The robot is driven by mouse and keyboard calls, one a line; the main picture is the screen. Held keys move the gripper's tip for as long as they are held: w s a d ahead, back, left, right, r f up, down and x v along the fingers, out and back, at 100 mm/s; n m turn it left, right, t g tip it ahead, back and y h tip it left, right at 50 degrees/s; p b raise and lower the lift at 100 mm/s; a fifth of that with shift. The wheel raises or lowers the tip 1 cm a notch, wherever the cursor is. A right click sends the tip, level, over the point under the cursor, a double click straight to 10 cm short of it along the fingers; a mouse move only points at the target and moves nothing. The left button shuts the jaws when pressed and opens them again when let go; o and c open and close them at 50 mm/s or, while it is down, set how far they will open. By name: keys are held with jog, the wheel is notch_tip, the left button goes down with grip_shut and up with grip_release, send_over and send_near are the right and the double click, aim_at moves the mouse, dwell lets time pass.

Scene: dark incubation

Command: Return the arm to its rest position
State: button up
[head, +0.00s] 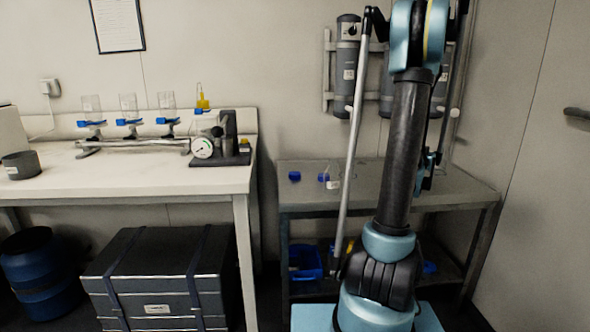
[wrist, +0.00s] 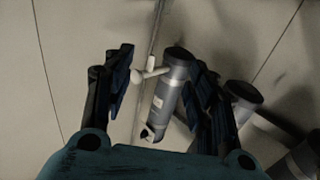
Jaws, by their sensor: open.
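My arm rises from its base at the right of the head view, in front of the grey bench, and its upper part runs out of the top of the picture. My gripper (wrist: 163,82) shows in the wrist view with its two dark fingers spread wide apart. Nothing is held between them. A grey labelled cylinder (wrist: 172,88) on the wall shows beyond the gap, and I see no contact with it. In the head view I cannot make out the fingers clearly, as my arm covers part of that area.
Grey cylinders (head: 347,70) hang on a wall rack behind my arm. The grey bench (head: 460,186) carries small blue-capped items (head: 294,176). The white bench (head: 120,178) at left holds a filtration rack and a pump (head: 221,142). A black case (head: 160,280) stands below.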

jog(key=s+a+r+n+t+y, duration=0.15)
jog(key=a+n+y, duration=0.75)
jog(key=a, duration=1.6)
jog(key=s+a+f+g+y, duration=0.5)
jog(key=s+a, duration=0.5)
jog(key=a, duration=0.1)
jog(key=s+f+g+h, duration=0.1)
jog(key=s+f, duration=0.3)
jog(key=s, duration=0.4)
jog(key=s+f+g, duration=0.4)
jog(key=s, duration=0.5)
jog(key=s+f+m+g+h, duration=0.1)
jog(key=s+f+g, duration=0.2)
jog(key=s, duration=0.6)
jog(key=shift+d+f+h, duration=0.3)
jog(key=shift+f, duration=0.1)
jog(key=shift+s+g, duration=0.1)
jog(key=shift+g, duration=0.15)
jog(key=shift+w+f, duration=0.2)
jog(key=shift+w, duration=0.25)
